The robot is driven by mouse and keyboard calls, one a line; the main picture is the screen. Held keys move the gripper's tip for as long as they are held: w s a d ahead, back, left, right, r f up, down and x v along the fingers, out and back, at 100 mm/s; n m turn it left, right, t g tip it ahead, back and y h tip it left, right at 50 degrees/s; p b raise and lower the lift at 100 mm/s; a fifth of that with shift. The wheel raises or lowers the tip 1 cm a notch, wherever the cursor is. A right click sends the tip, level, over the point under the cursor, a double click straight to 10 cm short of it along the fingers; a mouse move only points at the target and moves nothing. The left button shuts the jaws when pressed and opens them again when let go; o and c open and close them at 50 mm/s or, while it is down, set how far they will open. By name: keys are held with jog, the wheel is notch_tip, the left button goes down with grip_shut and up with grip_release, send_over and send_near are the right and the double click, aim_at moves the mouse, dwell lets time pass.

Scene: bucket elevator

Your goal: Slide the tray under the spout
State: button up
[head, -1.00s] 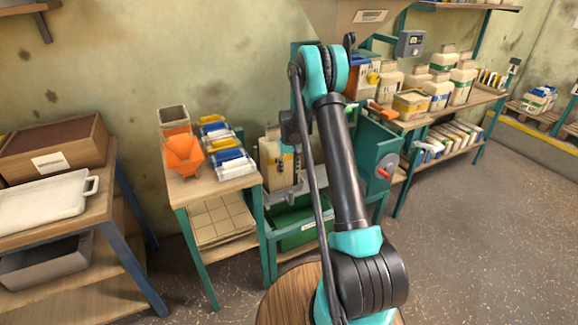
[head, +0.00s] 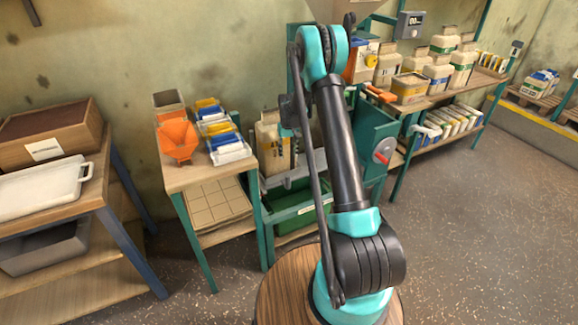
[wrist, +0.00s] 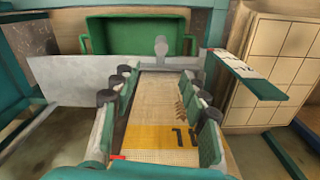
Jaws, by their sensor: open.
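A green tray-like bin (head: 295,212) sits low in the elevator frame; it also shows at the top of the wrist view (wrist: 135,36). I cannot tell whether it or a white handled tray (head: 45,190) on the left table is the task's tray. I cannot make out the spout; a beige hopper (head: 338,8) shows at the top edge. My gripper (wrist: 158,85) is open. A woven sack with a yellow band (wrist: 160,135) shows between its fingers, apparently not clamped; the sack also stands above the bin (head: 270,140). In the head view my arm hides part of this area.
A grey plate (wrist: 75,82) crosses the wrist view in front of the bin. A small wooden table (head: 185,178) left of the elevator holds an orange funnel (head: 178,140) and several scoops. A bench (head: 430,100) with several containers stands right. Open floor lies at front right.

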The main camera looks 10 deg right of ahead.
aim_at(288, 180)
notch_tip(288, 180, down, 17)
jog(key=shift+a+f, duration=0.1)
dwell(0.5)
jog(key=shift+c, duration=0.6)
grip_shut()
